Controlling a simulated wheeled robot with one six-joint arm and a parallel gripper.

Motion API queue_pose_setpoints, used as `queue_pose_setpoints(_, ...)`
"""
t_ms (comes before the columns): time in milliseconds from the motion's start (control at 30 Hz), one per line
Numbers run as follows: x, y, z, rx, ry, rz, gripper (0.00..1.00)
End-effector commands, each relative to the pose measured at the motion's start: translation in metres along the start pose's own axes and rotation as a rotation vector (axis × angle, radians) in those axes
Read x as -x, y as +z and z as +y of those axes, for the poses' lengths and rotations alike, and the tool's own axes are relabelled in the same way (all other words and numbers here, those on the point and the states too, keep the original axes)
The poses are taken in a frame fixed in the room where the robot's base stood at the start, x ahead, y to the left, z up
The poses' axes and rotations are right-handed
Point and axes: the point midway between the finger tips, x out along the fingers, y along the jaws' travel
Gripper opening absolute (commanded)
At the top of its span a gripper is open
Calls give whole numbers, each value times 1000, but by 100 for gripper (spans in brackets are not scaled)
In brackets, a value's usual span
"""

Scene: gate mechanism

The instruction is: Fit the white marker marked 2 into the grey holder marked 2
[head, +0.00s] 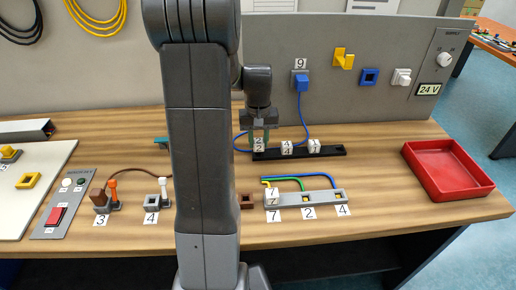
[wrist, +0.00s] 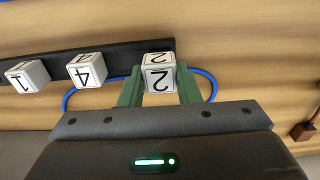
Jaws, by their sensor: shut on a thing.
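The white marker marked 2 (wrist: 158,79) sits between the green fingers of my gripper (wrist: 160,90) in the wrist view. My gripper is shut on it at the end of the black rail. In the head view my gripper (head: 259,139) and the marker (head: 259,146) show at the rail's left end. I cannot tell whether the marker still touches the rail. The grey holder marked 2 (head: 306,198) is the middle square socket of the grey block, with its label on the table in front. It looks empty, with a yellow patch inside.
The black rail (head: 331,152) holds white markers 4 (head: 287,147) and 1 (head: 314,146). In the grey block, socket 7 (head: 271,194) holds a white marker; socket 4 (head: 339,195) looks empty. A brown socket (head: 246,201) stands left of the block. A red tray (head: 448,168) is at right.

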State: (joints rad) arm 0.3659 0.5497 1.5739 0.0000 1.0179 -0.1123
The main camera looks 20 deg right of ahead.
Motion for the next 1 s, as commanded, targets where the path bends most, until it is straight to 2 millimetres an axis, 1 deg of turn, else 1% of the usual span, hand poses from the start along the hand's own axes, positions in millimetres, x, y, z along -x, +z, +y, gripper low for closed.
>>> queue_pose_setpoints(33, 6, 0, 0, 0, 0, 1, 6)
queue_pose_setpoints(500, 34, 0, 0, 0, 0, 0, 6)
queue_pose_setpoints(600, 36, 0, 0, 0, 0, 0, 6)
queue_pose_setpoints(867, 36, 0, 0, 0, 0, 0, 6)
queue_pose_setpoints(1000, 39, 3, -6, 16, 0, 0, 6)
